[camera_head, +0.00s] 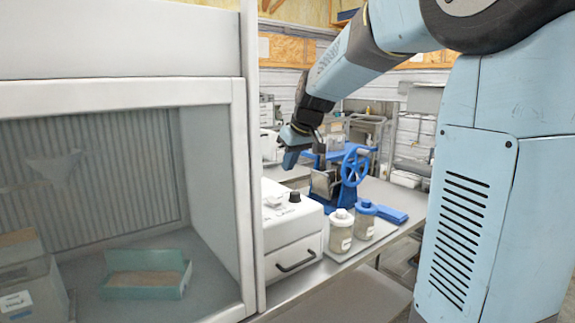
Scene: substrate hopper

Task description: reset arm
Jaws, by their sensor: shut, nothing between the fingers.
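My arm reaches from the upper right toward the middle of the view, with the wrist bent downward. My gripper (291,158) is at its end, shut and empty, its tip pointing down. It appears above and behind the white bench machine (288,240) in this view, left of the blue handwheel device (349,180). I see no contact with anything. The exact gap to the bench is hard to judge from here.
A glass-fronted cabinet (241,190) fills the left, with a teal tray (146,275) inside. Two jars, one white-lidded (341,231) and one blue-lidded (365,221), stand on the bench (405,192) beside a blue object (392,214). Shelving stands behind.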

